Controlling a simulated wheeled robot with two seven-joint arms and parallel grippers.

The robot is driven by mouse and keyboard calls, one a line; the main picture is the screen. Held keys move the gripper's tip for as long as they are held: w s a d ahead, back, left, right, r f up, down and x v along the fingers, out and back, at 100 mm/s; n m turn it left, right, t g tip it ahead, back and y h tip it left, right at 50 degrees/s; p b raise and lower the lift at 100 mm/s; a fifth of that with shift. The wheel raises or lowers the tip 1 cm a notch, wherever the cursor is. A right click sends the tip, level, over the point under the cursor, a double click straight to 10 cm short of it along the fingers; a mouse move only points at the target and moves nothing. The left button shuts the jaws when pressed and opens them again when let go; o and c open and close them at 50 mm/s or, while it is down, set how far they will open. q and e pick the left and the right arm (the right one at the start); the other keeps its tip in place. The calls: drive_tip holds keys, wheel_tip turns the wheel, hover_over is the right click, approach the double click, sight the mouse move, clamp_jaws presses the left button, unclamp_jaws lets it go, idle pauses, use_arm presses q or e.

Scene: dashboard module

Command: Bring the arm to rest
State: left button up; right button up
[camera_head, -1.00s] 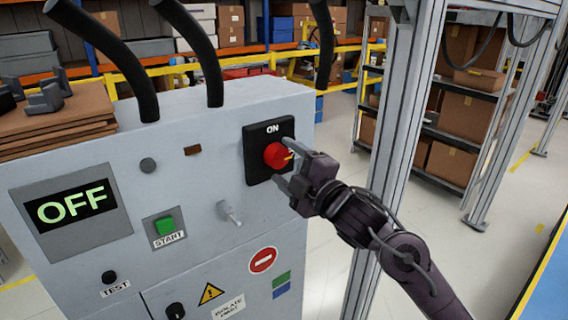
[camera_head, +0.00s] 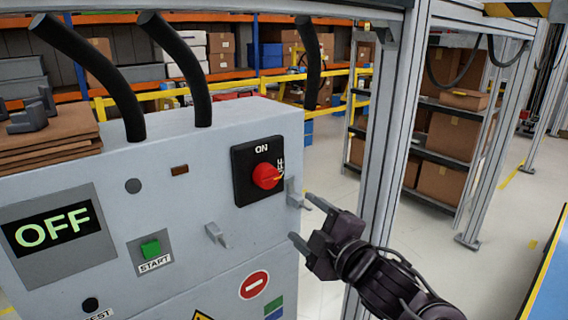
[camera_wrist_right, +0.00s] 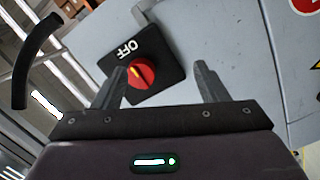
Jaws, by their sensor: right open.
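My right gripper (camera_head: 306,221) is open and empty, apart from the cabinet face, below and right of the red rotary knob (camera_head: 267,176). The knob sits on a black plate (camera_head: 245,190) marked ON and OFF, its yellow mark pointing right toward OFF. In the right wrist view, the red knob (camera_wrist_right: 141,73) shows beyond the two spread fingers (camera_wrist_right: 162,68), close to the left one in the picture, with nothing between them. My right arm (camera_head: 390,285) comes in from the lower right. My left gripper is not in view.
The grey cabinet (camera_head: 130,220) has a display (camera_head: 60,232) reading OFF, a green START button (camera_head: 150,248) and a small protruding metal piece (camera_head: 216,235). A metal frame post (camera_head: 385,150) stands behind my right gripper. Open floor (camera_head: 330,150) lies beyond the cabinet.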

drive_tip(key=s+d+f+m+g+h, duration=0.35)
drive_tip(key=s+f+m, duration=0.2)
drive_tip(key=f, duration=0.35)
drive_tip(key=s+d+f+m+g+h, duration=0.2)
drive_tip(key=s+d+f+m+h, duration=0.25)
drive_tip(key=f, duration=0.45)
drive_tip(key=s+d+f+m+g, duration=0.3)
drive_tip(key=s+f, duration=0.2)
drive_tip(key=s, duration=0.2)
drive_tip(key=s+d+f+m+g, duration=0.2)
drive_tip(key=s+f+m+g, duration=0.2)
drive_tip(key=s+f, duration=0.25)
wheel_tip(320, 180, down, 28)
drive_tip(key=s, duration=0.3)
drive_tip(key=s+d+f+g, duration=0.1)
drive_tip(key=s+d+f, duration=0.1)
drive_tip(key=s+f, duration=0.7)
drive_tip(key=s+d+f+n+g, duration=0.1)
drive_tip(key=s+f, duration=0.8)
drive_tip(key=s, duration=0.1)
drive_tip(key=shift+d+h, duration=0.3)
drive_tip(key=shift+d, duration=0.1)
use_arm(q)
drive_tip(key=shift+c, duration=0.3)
use_arm(e)
drive_tip(key=shift+s+f, duration=0.1)
